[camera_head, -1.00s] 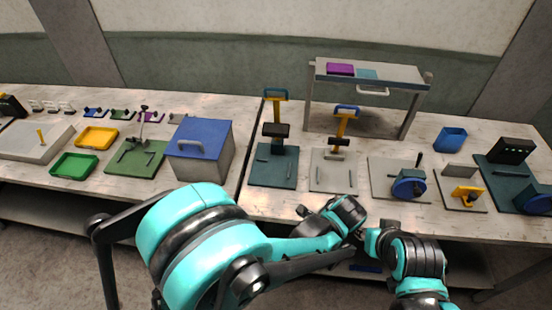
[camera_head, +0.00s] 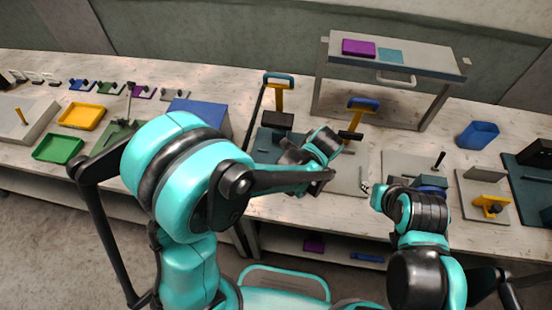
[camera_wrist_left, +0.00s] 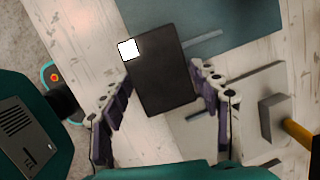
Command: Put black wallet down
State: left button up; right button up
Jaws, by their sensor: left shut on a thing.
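The black wallet (camera_wrist_left: 165,85) is a flat, dark rectangle with a white square at one corner. In the left wrist view it sits between the two fingers of my left gripper (camera_wrist_left: 162,73), which is shut on it. Beneath it are pale wooden table and the edge of a dark teal plate (camera_wrist_left: 240,25). In the head view my left gripper (camera_head: 300,155) is over the front of the middle table, by the two hand presses; I cannot make out the wallet there. My right gripper (camera_head: 368,188) is near the table's front edge, too small to read.
Two presses with a yellow-and-teal handle (camera_head: 278,92) and a yellow-and-blue handle (camera_head: 360,118) stand close by. A grey raised shelf (camera_head: 430,68) is behind them. A blue bin (camera_head: 478,134) stands right. A blue-lidded box (camera_head: 200,112) is partly behind my left arm.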

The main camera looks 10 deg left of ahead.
pick_arm(q)
jog(key=w+a, duration=0.1)
jog(key=a, duration=0.1)
jog(key=w+a, duration=0.2)
jog(key=a, duration=0.1)
jog(key=shift+w, duration=0.2)
jog(key=shift+w+a+b, duration=0.45)
jog(key=shift+w+a, duration=0.25)
jog(key=shift+a, duration=0.35)
jog(key=shift+b+x, duration=0.4)
jog(key=shift+x, duration=0.55)
jog(key=shift+w+a+r, duration=0.1)
jog(key=shift+r, duration=0.05)
jog(key=o, duration=1.3)
